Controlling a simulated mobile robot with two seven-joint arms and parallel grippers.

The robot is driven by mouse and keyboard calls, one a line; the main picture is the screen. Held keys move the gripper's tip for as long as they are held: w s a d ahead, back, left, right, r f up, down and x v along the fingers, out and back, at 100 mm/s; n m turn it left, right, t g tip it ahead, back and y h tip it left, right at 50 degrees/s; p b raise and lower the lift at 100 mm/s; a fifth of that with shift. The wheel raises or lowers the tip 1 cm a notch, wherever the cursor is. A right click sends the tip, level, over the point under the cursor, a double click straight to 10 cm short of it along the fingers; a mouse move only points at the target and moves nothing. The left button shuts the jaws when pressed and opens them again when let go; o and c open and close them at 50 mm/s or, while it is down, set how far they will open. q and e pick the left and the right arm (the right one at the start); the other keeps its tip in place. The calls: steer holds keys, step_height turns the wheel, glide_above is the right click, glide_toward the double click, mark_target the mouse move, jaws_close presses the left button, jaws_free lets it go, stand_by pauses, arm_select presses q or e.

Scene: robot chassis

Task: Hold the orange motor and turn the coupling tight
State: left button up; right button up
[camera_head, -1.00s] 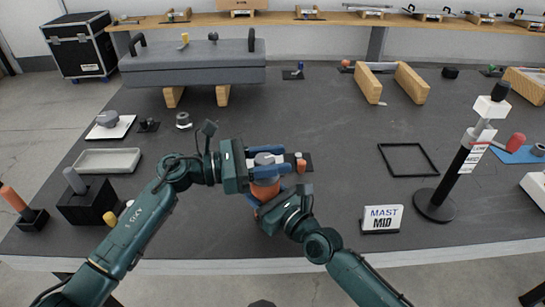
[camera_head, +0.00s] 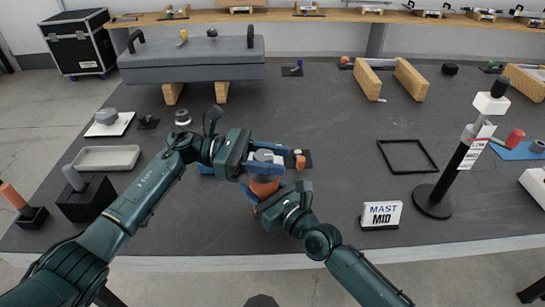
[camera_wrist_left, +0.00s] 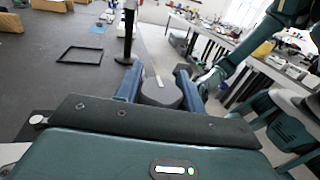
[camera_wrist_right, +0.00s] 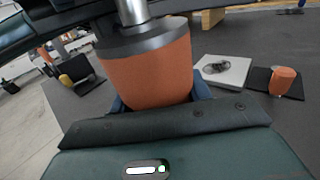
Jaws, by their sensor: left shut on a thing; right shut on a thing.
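The orange motor (camera_head: 265,187) stands upright on the dark table at the front centre. It fills the middle of the right wrist view (camera_wrist_right: 148,78), with a grey top and a metal shaft above it. My right gripper (camera_head: 262,193) is shut on the motor's body from the front right. The grey coupling (camera_head: 264,155) sits above the motor and also shows between blue fingers in the left wrist view (camera_wrist_left: 161,92). My left gripper (camera_head: 266,158) is shut on the coupling from the left. The fingers partly hide both parts, and the joint between them is not clear.
A MAST MID sign (camera_head: 381,215) and a black mast stand (camera_head: 433,202) are to the right. A square black frame (camera_head: 407,157) lies behind them. A grey tray (camera_head: 106,159) and black block (camera_head: 86,199) are at the left.

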arm_select(q)
steer(key=shift+s+f, duration=0.1)
steer(key=o, duration=1)
steer(key=v, duration=1.2)
arm_select(e)
steer(key=o, duration=1.5)
steer(key=shift+o, duration=0.6)
